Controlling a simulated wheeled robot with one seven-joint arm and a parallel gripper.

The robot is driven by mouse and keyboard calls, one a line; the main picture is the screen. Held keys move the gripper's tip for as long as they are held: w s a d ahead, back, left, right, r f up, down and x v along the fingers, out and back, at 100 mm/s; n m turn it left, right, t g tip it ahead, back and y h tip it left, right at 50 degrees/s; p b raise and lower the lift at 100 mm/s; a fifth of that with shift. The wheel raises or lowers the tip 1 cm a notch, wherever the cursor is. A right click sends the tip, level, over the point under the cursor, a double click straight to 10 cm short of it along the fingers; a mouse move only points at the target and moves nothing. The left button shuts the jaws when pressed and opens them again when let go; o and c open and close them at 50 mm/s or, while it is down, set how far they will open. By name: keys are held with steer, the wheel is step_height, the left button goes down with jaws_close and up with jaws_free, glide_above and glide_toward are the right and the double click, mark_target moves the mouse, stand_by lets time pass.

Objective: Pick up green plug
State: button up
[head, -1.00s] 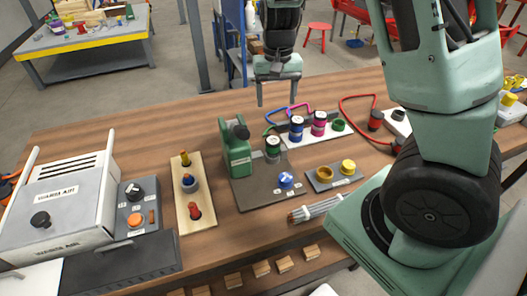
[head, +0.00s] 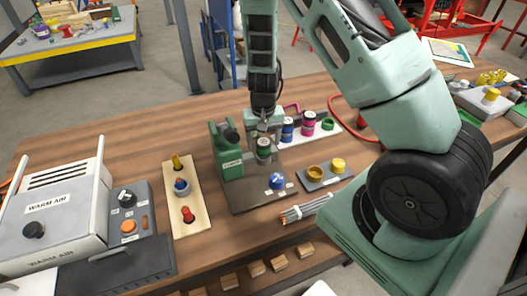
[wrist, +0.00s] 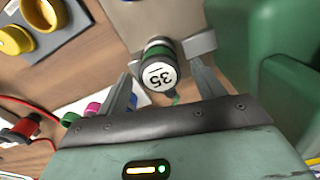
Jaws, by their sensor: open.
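The green plug (head: 264,149) is a short upright cylinder with a green band and a pale top. In the wrist view the plug (wrist: 158,70) shows a white top marked 35. My gripper (head: 263,141) is over the plug, pointing down, with its fingers apart. In the wrist view my gripper (wrist: 162,78) has one finger on each side of the plug. I cannot tell whether either finger touches it.
The green pump body (head: 228,155) stands close to the left of the plug. A blue plug (head: 287,130) and a magenta plug (head: 308,124) stand on a white strip to the right. A blue knob (head: 277,181) and a block with yellow fittings (head: 338,165) are in front.

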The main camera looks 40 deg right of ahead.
steer(key=shift+f, duration=0.75)
steer(key=c, duration=1.3)
steer(key=shift+o, duration=0.2)
steer(key=shift+r, duration=0.1)
step_height(320, 180, up, 10)
steer(key=shift+f, duration=0.1)
